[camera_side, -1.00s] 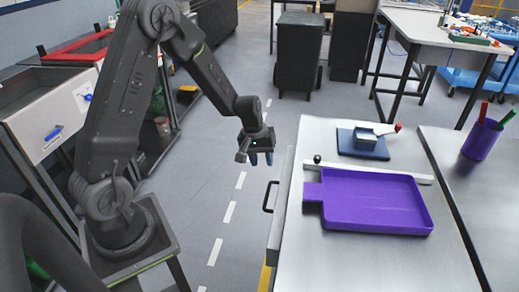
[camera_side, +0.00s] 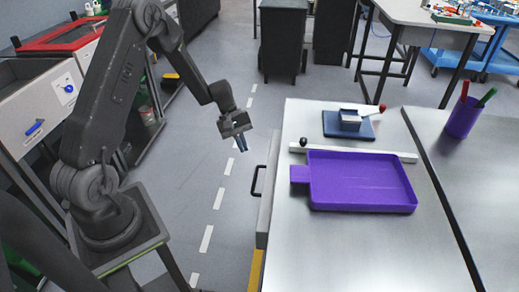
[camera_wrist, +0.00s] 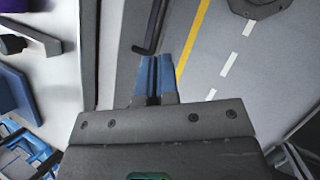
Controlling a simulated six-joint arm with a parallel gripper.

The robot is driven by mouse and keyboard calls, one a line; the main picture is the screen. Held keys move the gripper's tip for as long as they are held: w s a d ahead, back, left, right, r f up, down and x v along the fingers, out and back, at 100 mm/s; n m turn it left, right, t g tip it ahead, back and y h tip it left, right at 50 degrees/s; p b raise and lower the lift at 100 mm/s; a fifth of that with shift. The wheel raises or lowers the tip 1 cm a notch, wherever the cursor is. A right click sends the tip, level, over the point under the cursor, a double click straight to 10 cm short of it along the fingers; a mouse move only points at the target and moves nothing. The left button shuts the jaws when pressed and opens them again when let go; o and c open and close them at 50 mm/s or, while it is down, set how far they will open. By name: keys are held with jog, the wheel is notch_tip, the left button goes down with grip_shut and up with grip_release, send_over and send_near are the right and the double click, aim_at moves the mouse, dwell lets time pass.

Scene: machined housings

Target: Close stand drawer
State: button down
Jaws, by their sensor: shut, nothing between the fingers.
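The stand drawer (camera_side: 268,190) is at the left edge of the metal-topped stand and sticks out a little past the top. Its black bar handle (camera_side: 256,181) faces my arm; the handle also shows in the wrist view (camera_wrist: 153,28), just beyond my fingertips. My gripper (camera_side: 242,147) is shut and empty, tilted with its blue fingers pointing down and right toward the drawer. In the side view it is up and left of the handle, with a visible gap. In the wrist view the fingertips (camera_wrist: 158,58) lie close below the handle; contact cannot be told.
On the stand top are a purple tray (camera_side: 360,182), a pale bar with a black knob (camera_side: 303,142) and a blue-based fixture (camera_side: 347,125). A purple pen cup (camera_side: 463,117) stands on the right-hand table. The floor between my arm and the stand is clear.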

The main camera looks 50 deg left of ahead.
aim_at(277, 154)
jog(key=a+f+n+t+h, duration=0.7)
jog(key=a+f+n+t, duration=0.45)
jog(key=n, duration=0.25)
jog(key=w+x, duration=0.1)
jog(key=x, duration=1.2)
jog(key=shift+a+r+t, duration=0.25)
jog(key=shift+r+t, duration=0.2)
jog(key=shift+r, duration=0.05)
jog(key=shift+w, duration=0.2)
jog(key=shift+x, duration=2.4)
jog(key=shift+d+m, duration=0.1)
jog(key=shift+m, duration=0.2)
